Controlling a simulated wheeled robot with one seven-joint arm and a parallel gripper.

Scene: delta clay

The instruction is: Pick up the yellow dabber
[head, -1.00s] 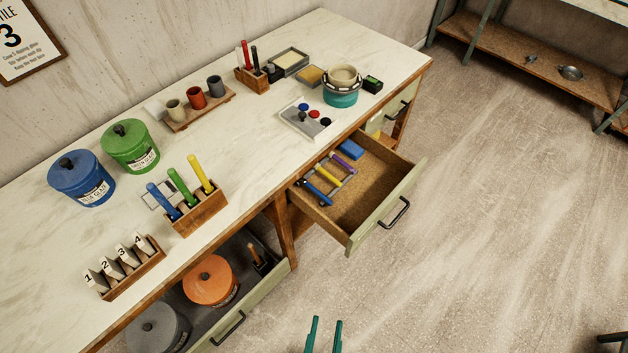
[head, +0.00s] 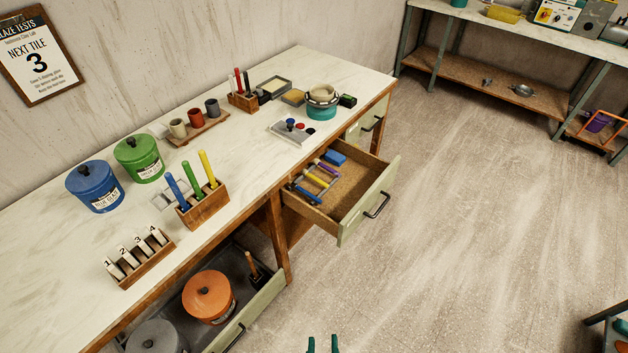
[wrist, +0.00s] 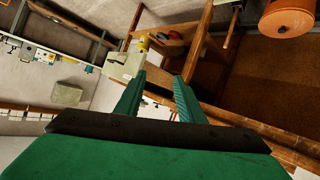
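The yellow dabber (head: 208,168) stands upright at the right end of a wooden holder (head: 203,211) on the worktop. A green dabber (head: 189,176) and a blue dabber (head: 176,191) stand in the same holder, to its left. My gripper (head: 323,346) shows only as fingertips at the bottom edge of the head view, over the floor in front of the bench and well apart from the holder. In the wrist view my gripper (wrist: 159,78) is open, with nothing between its fingers. I cannot make out the yellow dabber in the wrist view.
An open upper drawer (head: 367,201) holding coloured tools juts out. An open lower drawer (head: 256,312) holds an orange pot (head: 209,297). Blue (head: 94,188) and green (head: 139,159) pots and a numbered tile rack (head: 146,264) stand near the holder.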

